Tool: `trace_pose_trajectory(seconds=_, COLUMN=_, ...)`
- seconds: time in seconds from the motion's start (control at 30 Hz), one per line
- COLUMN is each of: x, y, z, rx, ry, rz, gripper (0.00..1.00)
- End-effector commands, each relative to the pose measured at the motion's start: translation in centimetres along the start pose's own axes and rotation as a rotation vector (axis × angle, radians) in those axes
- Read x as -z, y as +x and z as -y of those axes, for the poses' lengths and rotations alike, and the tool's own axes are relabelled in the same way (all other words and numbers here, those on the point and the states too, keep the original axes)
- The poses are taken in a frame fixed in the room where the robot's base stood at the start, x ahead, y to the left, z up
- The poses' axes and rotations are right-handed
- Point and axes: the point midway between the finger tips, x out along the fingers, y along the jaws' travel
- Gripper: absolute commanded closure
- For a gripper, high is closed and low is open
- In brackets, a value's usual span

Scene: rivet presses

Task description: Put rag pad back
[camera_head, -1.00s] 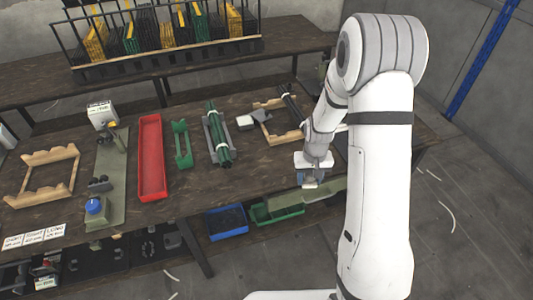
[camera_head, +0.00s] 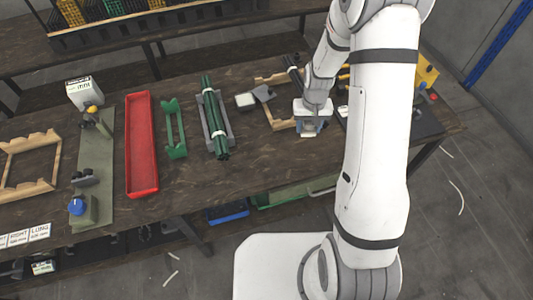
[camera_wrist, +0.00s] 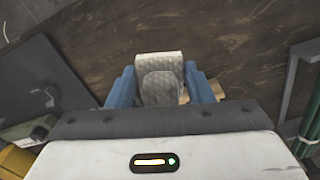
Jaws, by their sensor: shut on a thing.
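My gripper (camera_wrist: 160,88) is shut on the rag pad (camera_wrist: 160,68), a pale, quilted block between two blue fingers in the wrist view. In the head view my gripper (camera_head: 313,126) is over the front right part of the workbench, beside the wooden frame (camera_head: 277,118). The pad is mostly hidden there by the wrist. I cannot tell whether the pad touches the bench top.
A cradle holds green tubes (camera_head: 211,115). Left of it are a green bracket (camera_head: 175,130) and a red tray (camera_head: 142,143). A dark plate (camera_head: 420,122) lies right of my arm.

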Motion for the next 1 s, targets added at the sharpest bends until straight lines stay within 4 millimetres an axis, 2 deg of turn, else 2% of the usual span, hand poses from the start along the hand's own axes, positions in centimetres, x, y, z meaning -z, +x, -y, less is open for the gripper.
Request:
trace_pose_trajectory(seconds=0.17, x=0.2, y=0.6, z=0.9, rx=0.0, ry=-0.016, rz=-0.004, gripper=0.75)
trace_pose_trajectory(seconds=0.27, x=0.4, y=1.1, z=2.6, rx=0.0, ry=-0.049, rz=-0.006, gripper=0.75)
trace_pose_trajectory(seconds=0.4, x=0.2, y=1.4, z=6.1, rx=0.001, ry=-0.116, rz=-0.01, gripper=0.75)
trace_pose_trajectory(seconds=0.6, x=-1.0, y=1.0, z=10.5, rx=0.001, ry=-0.204, rz=-0.01, gripper=0.75)
trace_pose_trajectory(seconds=0.7, x=-1.7, y=0.7, z=12.0, rx=0.001, ry=-0.234, rz=-0.009, gripper=0.75)
trace_pose_trajectory(seconds=0.87, x=-2.5, y=0.2, z=13.3, rx=0.001, ry=-0.261, rz=-0.005, gripper=0.75)
trace_pose_trajectory(seconds=1.0, x=-2.7, y=1.5, z=13.5, rx=0.0, ry=-0.268, rz=0.0, gripper=0.75)
